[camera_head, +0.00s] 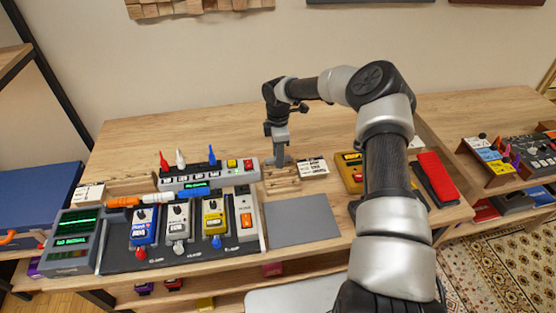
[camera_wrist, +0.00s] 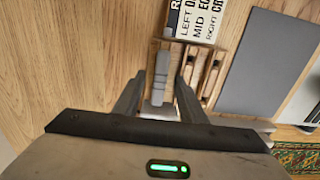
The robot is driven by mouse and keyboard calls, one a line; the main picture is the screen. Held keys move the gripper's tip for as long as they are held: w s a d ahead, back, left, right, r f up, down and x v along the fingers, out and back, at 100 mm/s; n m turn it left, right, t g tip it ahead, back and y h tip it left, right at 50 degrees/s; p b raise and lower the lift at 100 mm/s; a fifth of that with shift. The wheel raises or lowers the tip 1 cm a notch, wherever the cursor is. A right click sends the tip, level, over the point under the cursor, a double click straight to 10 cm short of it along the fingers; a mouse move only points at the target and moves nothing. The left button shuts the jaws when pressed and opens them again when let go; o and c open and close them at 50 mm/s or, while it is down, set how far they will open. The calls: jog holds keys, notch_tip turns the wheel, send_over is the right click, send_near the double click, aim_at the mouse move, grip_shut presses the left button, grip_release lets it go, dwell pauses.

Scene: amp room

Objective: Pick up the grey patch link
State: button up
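The grey patch link (camera_wrist: 161,79) is a small narrow bar. In the wrist view it lies lengthwise between the two fingers of my gripper (camera_wrist: 160,84), at the left side of a slatted wooden rack (camera_wrist: 209,72). The fingers are apart, with a gap showing on each side of the link. In the head view my gripper (camera_head: 280,160) points down over the wooden rack (camera_head: 284,186) on the bench. I cannot make out the link there.
A label card (camera_head: 313,167) stands beside the rack. A grey mat (camera_head: 302,221) lies in front. A pedalboard (camera_head: 180,254) with several pedals and a power strip (camera_head: 208,174) are left. A yellow device (camera_head: 350,172) is right. The bench behind is clear (camera_head: 200,130).

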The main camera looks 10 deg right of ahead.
jog(key=shift+f+b, duration=0.3)
jog(key=shift+b, duration=0.05)
dwell(0.4)
grip_shut()
